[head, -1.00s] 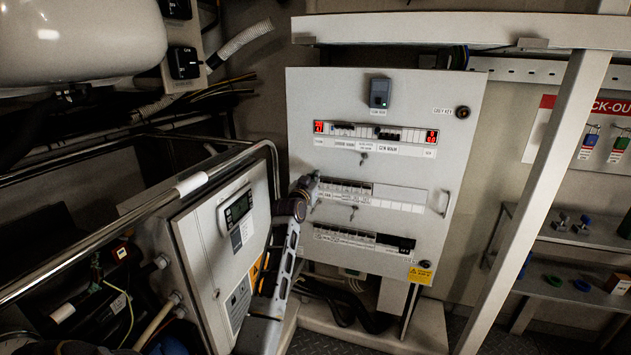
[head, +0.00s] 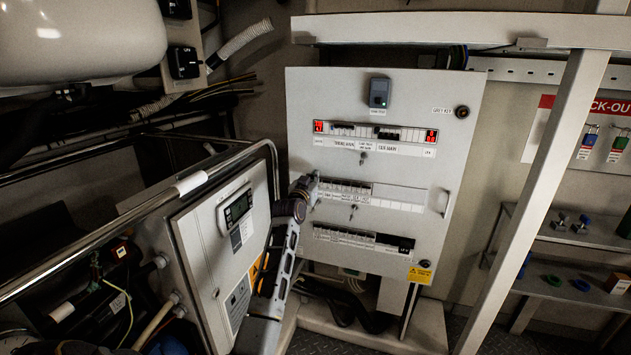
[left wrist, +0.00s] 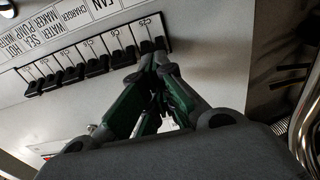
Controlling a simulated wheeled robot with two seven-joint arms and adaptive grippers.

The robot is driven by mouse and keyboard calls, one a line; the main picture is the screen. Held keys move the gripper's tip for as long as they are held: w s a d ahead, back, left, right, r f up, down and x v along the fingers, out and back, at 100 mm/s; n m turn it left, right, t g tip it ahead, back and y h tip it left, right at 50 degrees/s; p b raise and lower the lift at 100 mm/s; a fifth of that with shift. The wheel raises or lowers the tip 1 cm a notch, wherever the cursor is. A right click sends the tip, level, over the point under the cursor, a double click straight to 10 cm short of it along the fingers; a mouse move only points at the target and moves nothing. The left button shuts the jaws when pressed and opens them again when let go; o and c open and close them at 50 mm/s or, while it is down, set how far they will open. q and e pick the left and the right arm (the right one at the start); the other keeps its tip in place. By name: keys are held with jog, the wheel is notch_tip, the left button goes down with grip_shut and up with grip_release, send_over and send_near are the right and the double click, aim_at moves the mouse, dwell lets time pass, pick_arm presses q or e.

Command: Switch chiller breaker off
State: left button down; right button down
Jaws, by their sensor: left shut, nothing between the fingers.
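The panel (head: 460,150) is a pale upright board with three rows of breakers. My left gripper (head: 314,178) is at the left end of the middle breaker row (head: 345,188). In the left wrist view, the gripper (left wrist: 155,64) is shut and empty. Its fingertips are at the black levers at the right end of a breaker row (left wrist: 75,72); I cannot tell whether they touch. Labels there include FAN and CHARGER. I cannot make out a chiller label, and the fingers hide part of the levers. My right gripper is not in view.
A metal rail (head: 120,215) and a grey box with a small display (head: 238,207) stand left of the panel, close to my left arm. A slanted white post (head: 545,190) stands to the right. Shelves with small items (head: 575,285) are beyond it.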

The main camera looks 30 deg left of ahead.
pick_arm(q)
jog(key=shift+w+f, duration=0.1)
jog(key=shift+f, duration=0.25)
jog(key=shift+d+f+b, duration=0.1)
jog(key=shift+f+b, duration=0.25)
jog(key=shift+f, duration=0.5)
jog(key=shift+r, duration=0.2)
jog(key=shift+p+v, duration=2.15)
jog(key=shift+v, duration=0.4)
jog(key=shift+f, duration=0.2)
